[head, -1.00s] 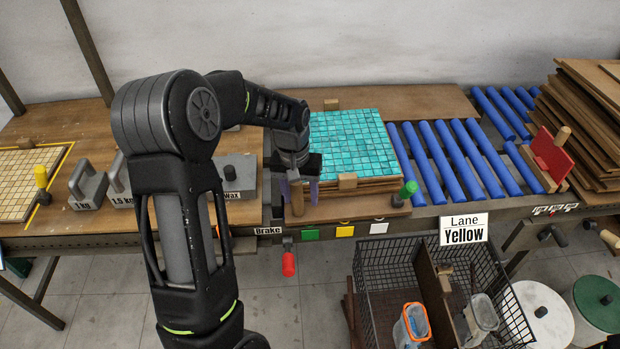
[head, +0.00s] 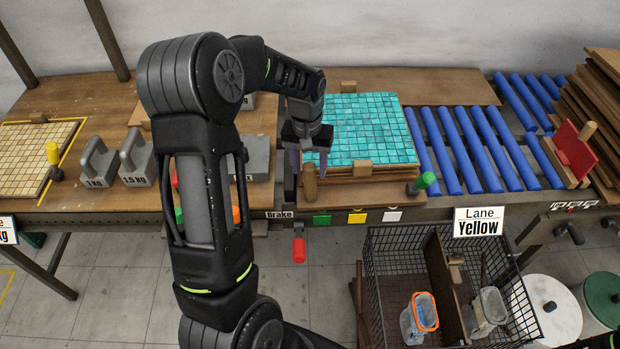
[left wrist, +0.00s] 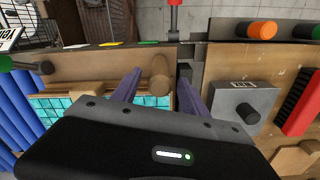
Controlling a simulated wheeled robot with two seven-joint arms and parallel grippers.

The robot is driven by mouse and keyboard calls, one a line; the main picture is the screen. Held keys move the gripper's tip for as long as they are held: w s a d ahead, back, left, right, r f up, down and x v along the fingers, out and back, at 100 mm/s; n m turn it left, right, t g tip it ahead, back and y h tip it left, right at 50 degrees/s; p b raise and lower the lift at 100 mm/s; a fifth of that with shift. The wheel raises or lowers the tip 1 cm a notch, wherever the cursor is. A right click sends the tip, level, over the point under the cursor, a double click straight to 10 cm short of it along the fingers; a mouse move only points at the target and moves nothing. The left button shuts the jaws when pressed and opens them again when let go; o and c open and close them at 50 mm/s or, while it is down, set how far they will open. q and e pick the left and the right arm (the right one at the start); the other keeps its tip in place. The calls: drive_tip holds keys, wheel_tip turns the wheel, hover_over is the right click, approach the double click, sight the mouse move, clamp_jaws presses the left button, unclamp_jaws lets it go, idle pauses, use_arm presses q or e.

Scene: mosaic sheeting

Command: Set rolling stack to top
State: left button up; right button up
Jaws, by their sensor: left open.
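The stack (head: 385,172) is wooden boards with a teal mosaic sheet (head: 360,125) on top. It sits on the bench at the left end of the blue rollers. A wooden peg (head: 309,182) stands upright at its front left corner. My left gripper (head: 308,168) is open just above and behind the peg, with nothing held. In the left wrist view the round wooden peg top (left wrist: 160,75) shows between the two spread purple fingers; I cannot tell if they touch it. My right gripper is not in view.
Blue rollers (head: 478,150) run right of the stack toward a red paddle (head: 575,150) and piled boards (head: 600,110). A green knob (head: 427,180) stands at the stack's front right. Grey weights (head: 97,165) are at left. A red Brake handle (head: 299,250) hangs below the bench edge.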

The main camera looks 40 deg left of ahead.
sight(310, 180)
use_arm(q)
wheel_tip(310, 180, down, 6)
drive_tip(key=shift+d+r+p, duration=0.1)
drive_tip(key=shift+r+p, duration=0.15)
drive_tip(key=shift+p, duration=0.15)
clamp_jaws()
idle(0.4)
idle(0.8)
